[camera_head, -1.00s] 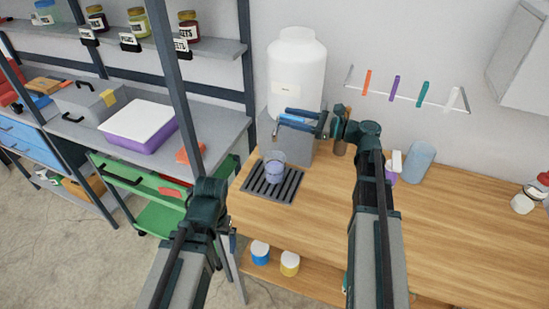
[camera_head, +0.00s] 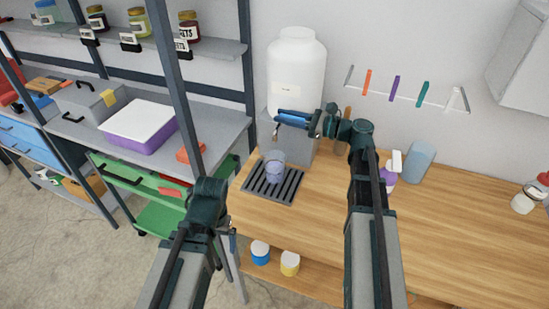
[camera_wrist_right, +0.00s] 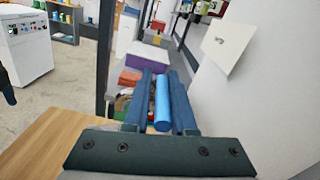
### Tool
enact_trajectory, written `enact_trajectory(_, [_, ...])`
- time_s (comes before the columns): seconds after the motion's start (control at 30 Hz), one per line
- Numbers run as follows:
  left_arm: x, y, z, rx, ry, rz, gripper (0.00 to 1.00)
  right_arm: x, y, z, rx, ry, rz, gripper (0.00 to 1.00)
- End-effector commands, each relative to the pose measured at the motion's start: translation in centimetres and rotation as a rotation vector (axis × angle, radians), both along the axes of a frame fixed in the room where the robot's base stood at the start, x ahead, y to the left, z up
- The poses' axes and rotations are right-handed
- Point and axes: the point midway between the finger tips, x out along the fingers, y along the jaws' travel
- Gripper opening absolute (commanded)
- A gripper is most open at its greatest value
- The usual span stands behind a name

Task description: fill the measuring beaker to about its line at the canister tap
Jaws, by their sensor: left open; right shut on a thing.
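The white canister (camera_head: 296,75) stands at the back of the wooden bench. My right gripper (camera_head: 292,118) is in front of its lower part, shut on the blue tap handle. In the right wrist view the blue handle (camera_wrist_right: 162,103) lies lengthwise between the two dark fingers (camera_wrist_right: 161,95). The clear, bluish measuring beaker (camera_head: 275,168) stands upright on the dark drip grate (camera_head: 262,190), below the tap spout (camera_head: 275,132). Its line and liquid level are too small to make out. My left arm ends in view at lower left; its gripper's fingers are hidden.
A spray bottle (camera_head: 391,172) and a blue-grey cylinder (camera_head: 419,162) stand right of the canister. The bench's front right is clear. A grey shelf post (camera_head: 178,90) rises left of the bench. Lidded pots (camera_head: 289,263) sit on the lower shelf.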

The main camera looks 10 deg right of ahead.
Motion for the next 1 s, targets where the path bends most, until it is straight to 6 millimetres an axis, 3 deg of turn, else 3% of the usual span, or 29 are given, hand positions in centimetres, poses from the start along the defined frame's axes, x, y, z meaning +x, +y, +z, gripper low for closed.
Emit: enact_trajectory(1.0, [0.00, -0.01, 0.06, 0.000, 0.000, 0.000, 1.00, 0.32, -0.29, 0.21, 0.006, -0.003, -0.105, 0.00])
